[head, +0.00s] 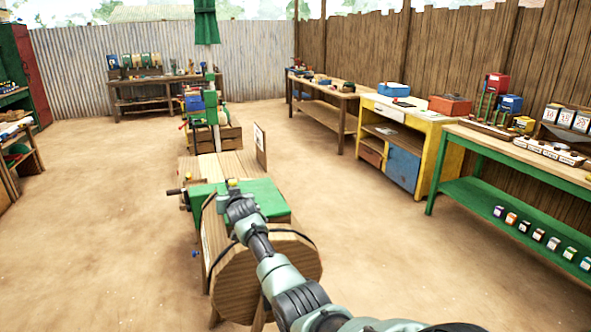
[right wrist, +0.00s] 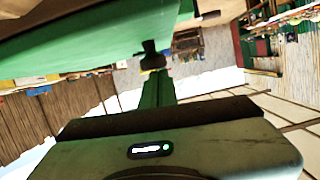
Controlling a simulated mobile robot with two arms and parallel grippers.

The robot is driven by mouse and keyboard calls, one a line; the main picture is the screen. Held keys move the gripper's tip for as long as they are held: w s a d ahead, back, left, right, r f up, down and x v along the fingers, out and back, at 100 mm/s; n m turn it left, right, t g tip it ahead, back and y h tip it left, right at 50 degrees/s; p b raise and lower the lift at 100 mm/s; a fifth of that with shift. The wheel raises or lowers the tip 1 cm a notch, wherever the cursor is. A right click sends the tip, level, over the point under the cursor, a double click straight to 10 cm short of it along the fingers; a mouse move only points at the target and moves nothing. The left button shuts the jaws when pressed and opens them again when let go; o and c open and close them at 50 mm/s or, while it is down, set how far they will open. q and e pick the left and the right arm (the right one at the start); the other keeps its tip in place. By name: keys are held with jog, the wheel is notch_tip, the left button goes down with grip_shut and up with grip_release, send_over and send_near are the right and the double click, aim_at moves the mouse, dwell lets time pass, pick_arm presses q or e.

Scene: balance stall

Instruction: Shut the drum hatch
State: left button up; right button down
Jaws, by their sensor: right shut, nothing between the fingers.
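A wooden drum (head: 272,282) with a round plank end and dark bands stands low in front of me in the head view. Green panelling (head: 265,196) lies across its top. Which part is the hatch, and how far it stands open, I cannot tell. My right arm reaches in from the lower right, and my right gripper (head: 233,190) is over the green top. The gripper is shut and empty; whether it touches the panel is unclear. In the right wrist view a broad green surface (right wrist: 90,42) is close to the gripper. My left gripper is not in view.
A dark handle (head: 175,191) sticks out left of the drum. Beyond it are a wooden surface with an upright board (head: 260,146) and a green post. A yellow bench (head: 448,124) and a green table (head: 480,160) line the right. Sandy floor is clear on both sides.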

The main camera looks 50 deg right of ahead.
jog(key=r+p, duration=0.3)
jog(key=r, duration=0.1)
jog(key=shift+s+a, duration=0.3)
jog(key=b+v, duration=0.1)
jog(key=v, duration=0.8)
